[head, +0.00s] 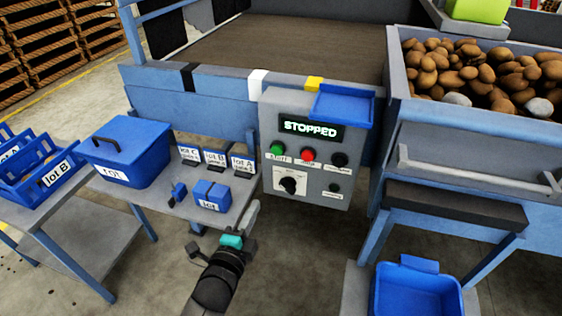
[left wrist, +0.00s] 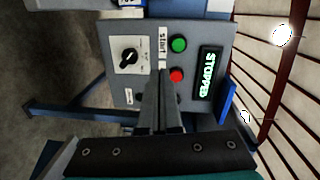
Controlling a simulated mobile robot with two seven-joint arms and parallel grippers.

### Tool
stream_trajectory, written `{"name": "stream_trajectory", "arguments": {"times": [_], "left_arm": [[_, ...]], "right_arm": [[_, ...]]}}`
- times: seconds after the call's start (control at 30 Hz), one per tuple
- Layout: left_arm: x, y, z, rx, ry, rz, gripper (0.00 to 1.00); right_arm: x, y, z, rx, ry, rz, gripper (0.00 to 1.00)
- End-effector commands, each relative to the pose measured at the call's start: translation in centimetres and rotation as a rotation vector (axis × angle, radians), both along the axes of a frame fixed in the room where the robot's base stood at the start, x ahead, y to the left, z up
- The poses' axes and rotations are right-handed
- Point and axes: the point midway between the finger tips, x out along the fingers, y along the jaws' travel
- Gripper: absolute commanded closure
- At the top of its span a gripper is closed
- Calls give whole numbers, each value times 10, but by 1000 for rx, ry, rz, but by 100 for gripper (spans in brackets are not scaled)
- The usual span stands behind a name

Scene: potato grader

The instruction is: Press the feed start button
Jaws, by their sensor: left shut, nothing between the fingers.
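The grey control panel (head: 310,183) has a display (head: 310,128) reading STOPPED. The green start button (head: 278,147) is at its left, with a START label beneath, and it also shows in the left wrist view (left wrist: 179,44). The red button (head: 308,155) is to its right. My left gripper (head: 254,204) is shut and empty, below and left of the panel's buttons in the head view. In the left wrist view its fingers (left wrist: 160,85) point toward the panel and cover part of it near the red button. No contact with the green button shows. My right gripper is not in view.
A black knob (head: 339,160) and a rotary selector (head: 290,183) share the panel. A blue tray (head: 342,109) sits at its upper right. A side table (head: 107,215) with a blue lidded box (head: 125,160) stands left. A potato bin (head: 400,83) is right.

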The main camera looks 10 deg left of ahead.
Motion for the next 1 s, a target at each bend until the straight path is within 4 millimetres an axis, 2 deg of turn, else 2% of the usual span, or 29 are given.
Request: {"name": "stream_trajectory", "arguments": {"times": [0.03,0.2,0.63,0.77,1.0], "left_arm": [[2,1,7,32,-34,0,100],[6,3,25,91,-89,0,100],[10,3,26,93,-92,0,100],[22,2,25,93,-92,0,100],[58,1,25,92,-93,-1,100]], "right_arm": [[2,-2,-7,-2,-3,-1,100],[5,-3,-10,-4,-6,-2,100],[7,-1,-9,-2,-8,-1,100],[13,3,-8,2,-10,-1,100],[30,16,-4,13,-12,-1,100]]}}
